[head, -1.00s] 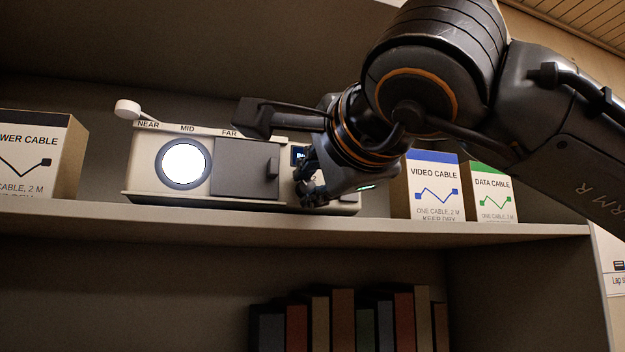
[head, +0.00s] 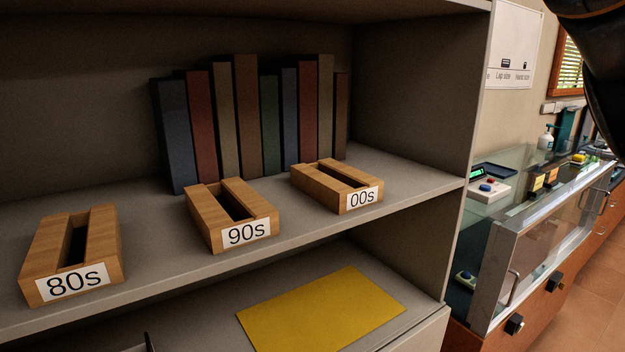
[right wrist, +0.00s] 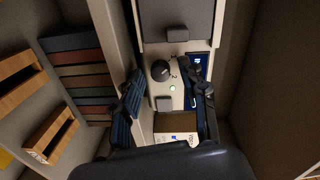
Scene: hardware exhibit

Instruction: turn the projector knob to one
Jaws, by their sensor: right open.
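The projector (right wrist: 150,88) shows only in the right wrist view, turned on its side in the picture. Its dark round knob (right wrist: 160,70) has small marks beside it, too small to read surely, and I cannot tell its setting. A green light (right wrist: 172,88) glows beside the knob, and a small blue screen (right wrist: 199,60) is to the right. My right gripper (right wrist: 167,97) is open and empty, its fingers apart on either side of the panel, with the knob just beyond them. I cannot tell whether either finger touches the projector. My left gripper is not in view.
A cable box (right wrist: 176,128) stands close to the projector, near the right gripper. A yellow sheet (head: 320,310) lies below. A glass case (head: 530,240) stands right.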

